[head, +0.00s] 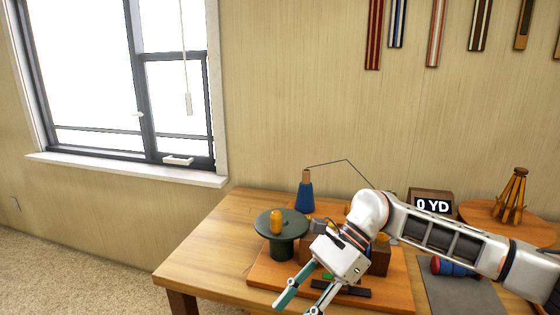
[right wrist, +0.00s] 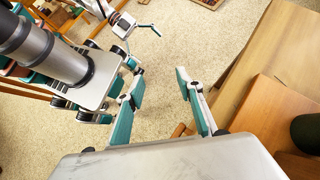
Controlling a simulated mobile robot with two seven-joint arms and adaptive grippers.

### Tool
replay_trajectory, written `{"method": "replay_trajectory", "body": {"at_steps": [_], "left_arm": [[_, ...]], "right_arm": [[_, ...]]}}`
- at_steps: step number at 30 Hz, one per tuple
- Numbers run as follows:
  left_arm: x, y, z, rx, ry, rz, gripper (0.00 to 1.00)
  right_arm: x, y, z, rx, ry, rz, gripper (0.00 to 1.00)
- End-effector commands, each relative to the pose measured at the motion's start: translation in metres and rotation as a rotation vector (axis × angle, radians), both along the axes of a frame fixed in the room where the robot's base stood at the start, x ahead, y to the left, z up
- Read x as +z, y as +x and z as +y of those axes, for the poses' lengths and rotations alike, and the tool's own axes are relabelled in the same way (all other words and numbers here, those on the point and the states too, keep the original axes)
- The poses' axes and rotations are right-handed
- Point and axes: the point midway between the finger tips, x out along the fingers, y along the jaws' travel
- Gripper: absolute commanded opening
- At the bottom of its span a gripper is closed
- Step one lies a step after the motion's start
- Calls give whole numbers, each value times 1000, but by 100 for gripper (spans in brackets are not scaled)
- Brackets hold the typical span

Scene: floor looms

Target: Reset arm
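My right arm reaches in from the right in the head view. Its gripper (head: 301,299) hangs over the near edge of the wooden table (head: 215,250), pointing down and left. In the right wrist view the two teal fingers of this gripper (right wrist: 159,73) are apart with nothing between them. They point over the carpet beside the table. My left arm does not show in the head view. A white gripper that looks like my left one (right wrist: 140,30) shows small at the top of the right wrist view; its opening is unclear.
A dark green round stand (head: 281,245) with an orange bobbin (head: 276,222) stands close to my right gripper. Behind are a blue cone (head: 305,198), a thin bent wire and a "0 YD" display (head: 433,205). A wooden peg rack (head: 512,197) stands right. Carpet left is clear.

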Motion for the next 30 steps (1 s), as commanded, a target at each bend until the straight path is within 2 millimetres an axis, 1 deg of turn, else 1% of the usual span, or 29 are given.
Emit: {"method": "replay_trajectory", "body": {"at_steps": [1,3,6,10,12,15,19,23,26,29,30], "left_arm": [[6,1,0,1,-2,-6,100],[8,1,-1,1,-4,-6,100],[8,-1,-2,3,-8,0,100],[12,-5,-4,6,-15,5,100],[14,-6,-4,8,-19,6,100],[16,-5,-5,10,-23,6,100],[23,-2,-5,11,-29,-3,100],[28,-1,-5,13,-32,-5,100],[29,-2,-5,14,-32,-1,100],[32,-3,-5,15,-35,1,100],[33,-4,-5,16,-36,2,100]], "right_arm": [[0,-16,20,-25,62,59,37],[4,-32,47,-78,150,147,37],[14,-51,79,-163,272,289,37],[34,-67,109,-290,420,498,37],[45,-71,119,-365,493,623,37],[59,-71,127,-476,593,809,37],[71,-62,124,-630,710,1071,37],[69,-46,108,-791,811,1350,37],[57,-34,88,-918,883,1571,37],[35,-24,62,-1049,948,1797,37],[24,-22,50,-1101,974,1889,37]]}}
